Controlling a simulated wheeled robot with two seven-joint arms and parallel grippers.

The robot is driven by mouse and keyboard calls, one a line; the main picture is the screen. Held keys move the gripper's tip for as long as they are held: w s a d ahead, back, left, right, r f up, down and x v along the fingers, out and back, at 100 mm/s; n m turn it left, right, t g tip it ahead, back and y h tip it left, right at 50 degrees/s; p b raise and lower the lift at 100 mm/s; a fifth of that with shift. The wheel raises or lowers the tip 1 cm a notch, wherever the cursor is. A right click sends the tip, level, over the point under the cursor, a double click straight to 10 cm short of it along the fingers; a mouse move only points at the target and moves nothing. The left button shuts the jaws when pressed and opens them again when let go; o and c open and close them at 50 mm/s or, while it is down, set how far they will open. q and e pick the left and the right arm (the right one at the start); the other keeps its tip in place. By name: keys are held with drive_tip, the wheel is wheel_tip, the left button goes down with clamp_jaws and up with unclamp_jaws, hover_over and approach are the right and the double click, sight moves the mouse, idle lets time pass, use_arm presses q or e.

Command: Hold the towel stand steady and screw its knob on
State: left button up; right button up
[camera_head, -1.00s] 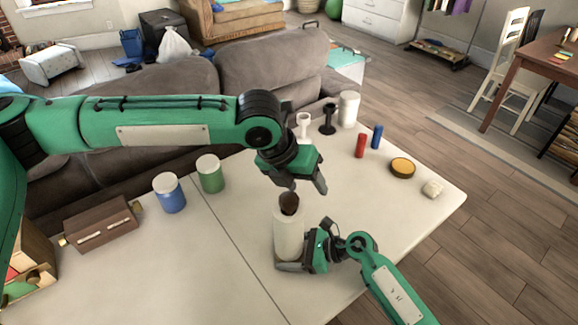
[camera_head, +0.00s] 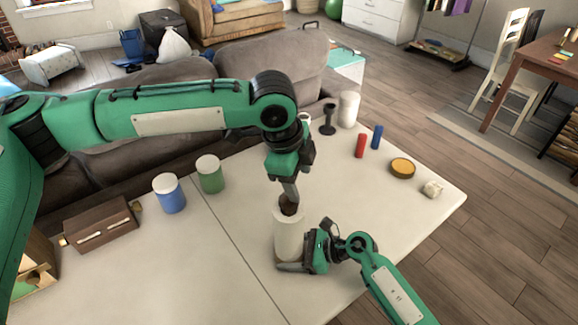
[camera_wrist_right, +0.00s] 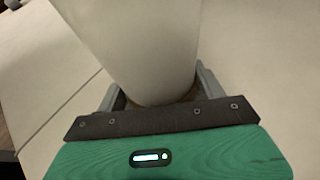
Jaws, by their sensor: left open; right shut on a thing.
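The towel stand (camera_head: 289,240) is a white upright roll-like cylinder on the table. The dark brown knob (camera_head: 289,209) sits at its top; I cannot tell how far it is threaded on. My left gripper (camera_head: 290,197) points down directly over the knob, open, its fingertips at the knob and partly covering it. My right gripper (camera_head: 291,266) is shut on the stand low down, from the right. In the right wrist view, the white stand (camera_wrist_right: 140,45) fills the space between the fingers, with a brownish base edge below it.
The pale table (camera_head: 330,200) holds a blue jar (camera_head: 169,194), a green jar (camera_head: 210,175), a brown box (camera_head: 100,225), a red cylinder (camera_head: 361,146), a blue cylinder (camera_head: 377,137) and a round yellow-topped tin (camera_head: 402,168). A black holder (camera_head: 328,120) and white roll (camera_head: 348,110) stand behind.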

use_arm(q)
drive_tip(key=n, duration=0.6)
drive_tip(key=shift+a+r+n+y, duration=0.2)
drive_tip(key=shift+r+n+y, duration=0.1)
drive_tip(key=shift+r, duration=0.05)
drive_tip(key=n, duration=0.6)
drive_tip(key=shift+a+r+g+y, duration=0.25)
drive_tip(key=shift+r+g+y, duration=0.05)
drive_tip(key=shift+y, duration=0.1)
drive_tip(key=n, duration=0.6)
drive_tip(key=shift+a+r+y, duration=0.25)
drive_tip(key=shift+r+y, duration=0.05)
drive_tip(key=shift+r, duration=0.1)
drive_tip(key=n, duration=0.6)
drive_tip(key=shift+s+a+r+g+y, duration=0.15)
drive_tip(key=shift+a+r+g+y, duration=0.1)
drive_tip(key=shift+r+g+y, duration=0.1)
drive_tip(key=shift+f, duration=0.1)
drive_tip(key=shift+f, duration=3.95)
